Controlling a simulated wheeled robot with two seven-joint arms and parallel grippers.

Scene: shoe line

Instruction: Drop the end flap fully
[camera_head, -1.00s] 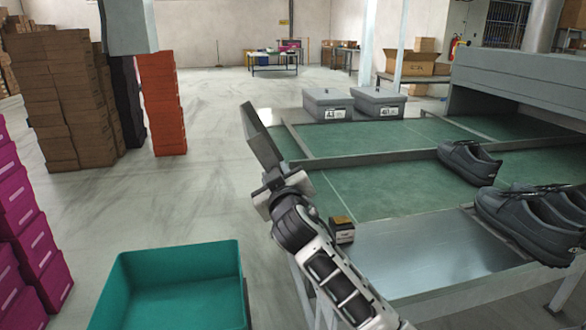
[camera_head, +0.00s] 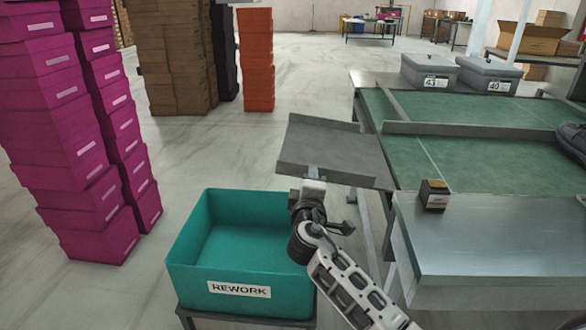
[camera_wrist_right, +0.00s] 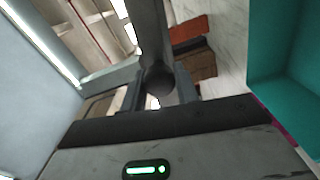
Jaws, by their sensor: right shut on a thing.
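The end flap (camera_head: 330,150) is a grey panel at the left end of the line. It juts out over the floor, close to level with a slight tilt. My right gripper (camera_head: 314,180) is at its near edge, shut on a small part of the flap that is mostly hidden by the jaws. In the right wrist view, the fingers (camera_wrist_right: 160,92) close around a dark rounded end of a grey bar. My left gripper is in neither view.
A teal REWORK bin (camera_head: 240,250) stands just left of and below my right gripper. The green line bed (camera_head: 470,165) carries grey boxes (camera_head: 430,72) at the back. A small box (camera_head: 434,194) sits at the metal plate's edge. Magenta boxes (camera_head: 65,130) stand at the left.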

